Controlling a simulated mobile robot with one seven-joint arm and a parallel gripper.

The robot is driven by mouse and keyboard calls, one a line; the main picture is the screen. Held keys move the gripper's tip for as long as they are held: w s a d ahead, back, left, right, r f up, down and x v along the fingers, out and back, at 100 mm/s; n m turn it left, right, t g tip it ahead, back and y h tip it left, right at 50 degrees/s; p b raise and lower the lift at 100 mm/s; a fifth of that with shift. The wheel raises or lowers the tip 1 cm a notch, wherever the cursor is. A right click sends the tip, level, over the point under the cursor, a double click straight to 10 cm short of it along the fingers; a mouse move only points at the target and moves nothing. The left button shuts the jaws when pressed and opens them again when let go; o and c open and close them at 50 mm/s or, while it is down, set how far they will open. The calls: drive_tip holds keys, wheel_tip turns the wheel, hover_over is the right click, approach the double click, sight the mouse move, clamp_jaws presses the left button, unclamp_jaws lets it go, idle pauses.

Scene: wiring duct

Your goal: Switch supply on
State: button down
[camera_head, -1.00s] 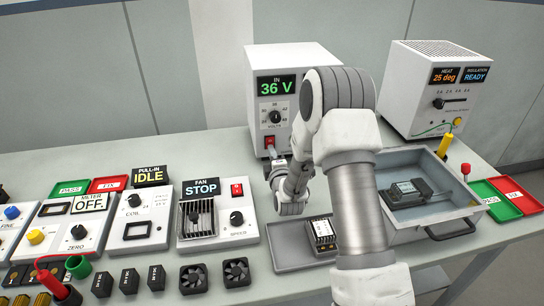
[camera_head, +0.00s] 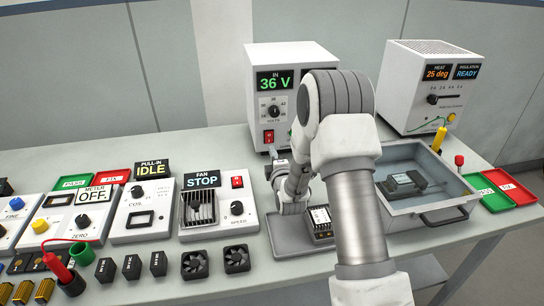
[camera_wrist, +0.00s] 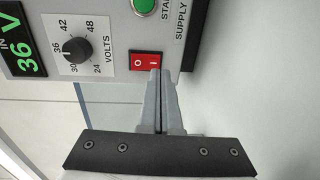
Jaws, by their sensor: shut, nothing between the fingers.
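The supply (camera_head: 300,60) is a white box at the back middle, with a lit green display reading IN 36 V and a VOLTS knob (camera_wrist: 75,48) pointing near 36. Its red rocker switch (camera_head: 269,136), marked O and I, shows low on the front and large in the wrist view (camera_wrist: 144,63). My gripper (camera_wrist: 159,72) is shut and empty. Its fingertips are right at the switch, by the end marked I. Whether they touch it cannot be told. My arm hides part of the supply's front in the head view. A green button (camera_wrist: 144,4) sits nearby on the panel.
A grey tray (camera_head: 283,242) with a small module lies in front of the supply. A grey open bin (camera_head: 400,214) stands to the right, with a heater box (camera_head: 415,75) behind. A fan unit (camera_head: 214,221) stands left.

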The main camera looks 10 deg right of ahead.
drive_tip(key=s, duration=0.7)
drive_tip(key=s+f+b, duration=0.1)
drive_tip(key=s, duration=0.2)
drive_tip(key=shift+s+f, duration=0.1)
drive_tip(key=shift+s, duration=0.2)
drive_tip(key=shift+w+r, duration=0.1)
drive_tip(key=shift+r, duration=0.35)
drive_tip(key=s+r+m+g+p, duration=0.2)
drive_tip(key=s+r+m+g, duration=0.15)
drive_tip(key=r, duration=0.45)
drive_tip(key=s+r+m+g+p, duration=0.2)
drive_tip(key=s+r+m, duration=0.1)
drive_tip(key=r+m, duration=0.3)
drive_tip(key=s+r+m+g+p, duration=0.2)
drive_tip(key=s+r+m+g, duration=0.1)
drive_tip(key=s, duration=0.9)
drive_tip(key=s+a+r+m+g+p, duration=0.1)
drive_tip(key=s+r+m, duration=0.4)
drive_tip(key=s, duration=0.8)
wheel_tip(320, 180, up, 3)
drive_tip(key=shift+s+f+g+p, duration=0.25)
drive_tip(key=shift+g+p, duration=0.3)
drive_tip(key=shift+g, duration=0.4)
